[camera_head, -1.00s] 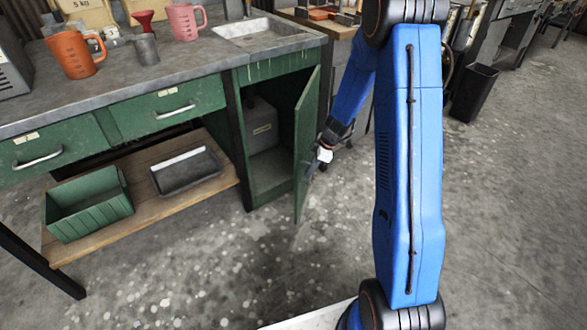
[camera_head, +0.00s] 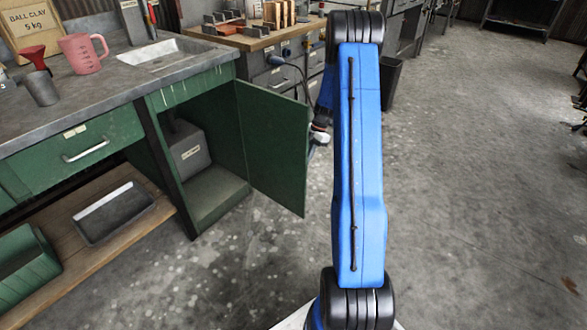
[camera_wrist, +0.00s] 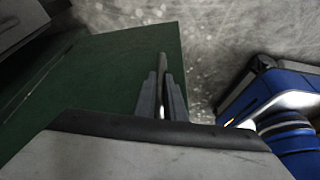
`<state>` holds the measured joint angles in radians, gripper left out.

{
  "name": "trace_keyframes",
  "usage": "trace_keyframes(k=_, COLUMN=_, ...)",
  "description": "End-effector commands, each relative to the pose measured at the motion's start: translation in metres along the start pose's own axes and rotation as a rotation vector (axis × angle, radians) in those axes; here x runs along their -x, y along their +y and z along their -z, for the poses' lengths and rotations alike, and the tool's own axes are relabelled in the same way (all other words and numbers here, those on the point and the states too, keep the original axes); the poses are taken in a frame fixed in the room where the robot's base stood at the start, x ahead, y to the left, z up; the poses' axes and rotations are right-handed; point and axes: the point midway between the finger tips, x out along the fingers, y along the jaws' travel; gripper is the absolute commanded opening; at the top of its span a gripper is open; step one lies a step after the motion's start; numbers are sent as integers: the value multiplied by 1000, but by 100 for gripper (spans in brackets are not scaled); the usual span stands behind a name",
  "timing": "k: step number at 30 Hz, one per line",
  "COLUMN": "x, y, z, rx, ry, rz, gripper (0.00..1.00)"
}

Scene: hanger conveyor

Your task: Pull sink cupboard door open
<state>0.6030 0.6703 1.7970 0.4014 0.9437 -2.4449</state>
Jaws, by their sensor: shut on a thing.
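The green sink cupboard door (camera_head: 272,143) stands swung well open under the sink (camera_head: 155,52) in the head view. The open cupboard (camera_head: 208,195) shows a grey box (camera_head: 187,150) inside. My gripper is at the outer edge of the door, mostly hidden behind the door and my blue arm in the head view. In the wrist view the door (camera_wrist: 100,80) fills the left and middle, and my gripper (camera_wrist: 163,85) is shut on a handle at its free edge. The handle itself is mostly hidden between the fingers.
The worktop holds a pink jug (camera_head: 83,53), a grey cup (camera_head: 40,88) and a red funnel (camera_head: 35,56). A green drawer (camera_head: 80,148) and a lower wooden shelf with a dark tray (camera_head: 113,212) are left of the cupboard. The floor (camera_head: 470,200) at right is clear.

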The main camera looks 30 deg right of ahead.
Motion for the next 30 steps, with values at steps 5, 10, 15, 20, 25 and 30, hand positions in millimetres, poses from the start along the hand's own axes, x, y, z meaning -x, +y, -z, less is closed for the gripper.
trace_keyframes(k=5, x=10, y=13, z=-26, rx=-2, ry=-1, rz=1, gripper=0)
trace_keyframes(k=10, x=15, y=21, z=-40, rx=-2, ry=-1, rz=1, gripper=0)
trace_keyframes(k=15, x=18, y=25, z=-44, rx=-1, ry=-1, rz=1, gripper=0)
trace_keyframes(k=20, x=18, y=26, z=-44, rx=-1, ry=-1, rz=1, gripper=0)
trace_keyframes(k=25, x=18, y=26, z=-44, rx=-1, ry=-1, rz=0, gripper=0)
trace_keyframes(k=30, x=18, y=26, z=-44, rx=-1, ry=-1, rz=0, gripper=28)
